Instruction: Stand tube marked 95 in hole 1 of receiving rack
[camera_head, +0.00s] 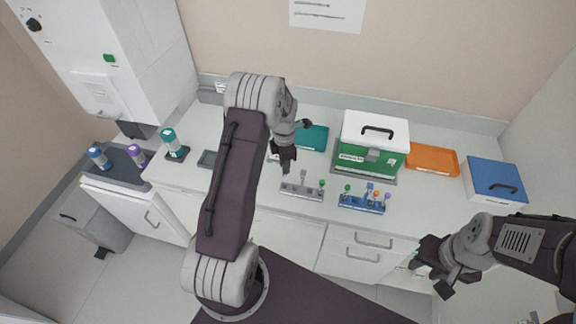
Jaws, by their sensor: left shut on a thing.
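My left gripper (286,163) is shut, above the counter and just behind and left of a grey rack. What it holds is mostly hidden by the fingers and cannot be read. The grey rack (300,191) has a green-capped tube (322,184) at its right end and a grey upright piece near its middle. A blue rack (362,207) to its right holds several tubes with green, blue, orange and purple caps. No numbers on tubes or holes are legible. My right gripper (432,276) is open and empty, in front of the counter at the lower right.
A green box with a white lid (372,142) stands behind the racks. A teal tray (312,138), an orange tray (432,160) and a blue box (496,179) are along the back. Several capped bottles stand at the left. Counter between the blue rack and blue box is clear.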

